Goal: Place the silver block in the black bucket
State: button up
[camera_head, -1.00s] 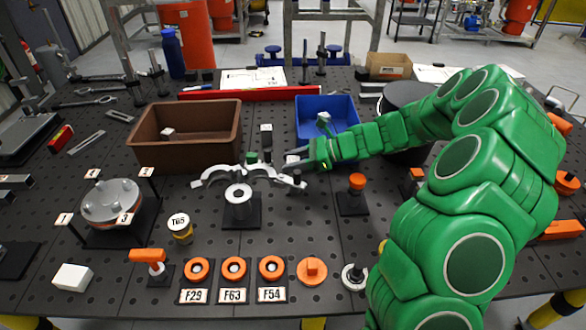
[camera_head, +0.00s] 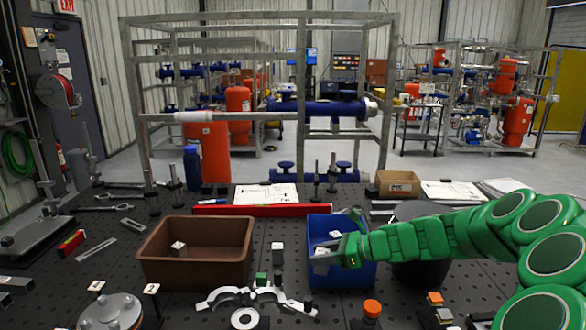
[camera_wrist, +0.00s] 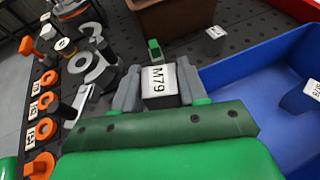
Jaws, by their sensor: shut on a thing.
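My gripper (camera_head: 330,254) is shut on a silver-grey block with a white label reading M79, which shows between the fingers in the wrist view (camera_wrist: 159,84). In the head view the gripper is at the front left part of the blue bin, above the bench. The black bucket (camera_head: 418,273) stands right of the blue bin, largely hidden behind my green arm. The bucket's inside cannot be seen.
The blue bin (camera_head: 362,278) holds a labelled block (camera_wrist: 313,90). A brown bin (camera_head: 195,272) with a small block is to the left. Another small block (camera_head: 277,252) stands between the bins. A curved grey part (camera_head: 255,296) lies in front.

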jog(key=shift+w+d+r+m+t+h, duration=1.35)
jog(key=shift+w+d+m+t+h, duration=1.15)
jog(key=shift+d, duration=1.05)
jog(key=shift+w+d+r+m+t+h, duration=1.35)
jog(key=shift+w+d+m+t+h, duration=0.55)
jog(key=shift+d+m, duration=1.4)
jog(key=shift+r+n, duration=0.5)
jog(key=shift+r, duration=2.05)
jog(key=shift+s+a+n+g+y, duration=3.25)
jog(key=shift+s+n+g+y, duration=0.9)
jog(key=shift+s+n, duration=1)
jog(key=shift+m+t, duration=0.25)
jog(key=shift+t, duration=0.1)
notch_tip(320, 180, down, 21)
jog(key=shift+s+f, duration=0.1)
jog(key=shift+s, duration=0.05)
jog(key=o, duration=1.2)
jog(key=shift+f, duration=0.1)
